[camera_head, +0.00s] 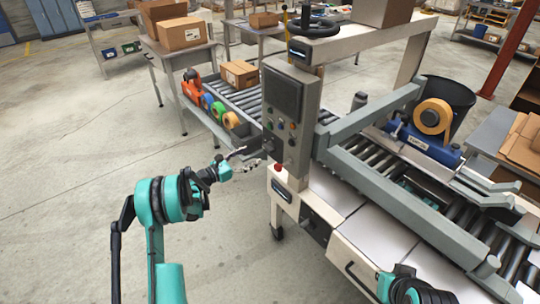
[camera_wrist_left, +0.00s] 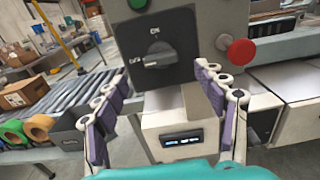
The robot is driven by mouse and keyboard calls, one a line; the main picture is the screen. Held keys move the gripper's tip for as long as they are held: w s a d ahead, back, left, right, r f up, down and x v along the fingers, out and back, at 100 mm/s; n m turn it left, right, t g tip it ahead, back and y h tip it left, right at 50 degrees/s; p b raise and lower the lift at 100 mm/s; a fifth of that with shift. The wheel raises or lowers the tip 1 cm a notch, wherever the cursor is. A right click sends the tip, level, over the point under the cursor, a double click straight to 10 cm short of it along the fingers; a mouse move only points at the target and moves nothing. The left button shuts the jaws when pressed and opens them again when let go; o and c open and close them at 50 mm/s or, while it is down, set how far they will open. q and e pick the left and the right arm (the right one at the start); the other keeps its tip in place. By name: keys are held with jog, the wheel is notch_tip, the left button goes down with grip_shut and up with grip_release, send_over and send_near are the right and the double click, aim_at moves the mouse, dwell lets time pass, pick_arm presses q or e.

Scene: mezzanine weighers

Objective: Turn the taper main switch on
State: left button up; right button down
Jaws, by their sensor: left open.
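The taper main switch (camera_wrist_left: 158,54) is a black rotary knob on a dark plate in the left wrist view. Its label has ON at the top and OFF at the left; the knob's handle seems to lie toward OFF. In the head view the switch's dark plate (camera_head: 270,148) is low on the control column, partly hidden. My left gripper (camera_head: 248,162) is open in front of the plate. In the left wrist view its purple-padded fingers (camera_wrist_left: 160,100) stand either side of the knob, apart from it and empty.
A red mushroom button (camera_wrist_left: 240,52) sits right of the switch, and a green button (camera_wrist_left: 137,4) above it. The control column (camera_head: 290,110) stands beside the taper's conveyor. A roller conveyor (camera_head: 250,100) with a carton (camera_head: 240,74) lies behind. The floor at left is clear.

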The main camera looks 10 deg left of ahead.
aim_at(266, 149)
pick_arm(q)
jog(key=b+x, duration=0.1)
jog(key=x, duration=0.6)
jog(key=shift+f+b, duration=0.2)
jog(key=shift+b, duration=0.2)
jog(key=shift+w+d+r, duration=0.1)
jog(key=shift+w+d, duration=0.2)
jog(key=shift+w, duration=0.05)
jog(key=shift+c, duration=0.3)
jog(key=c, duration=1.1)
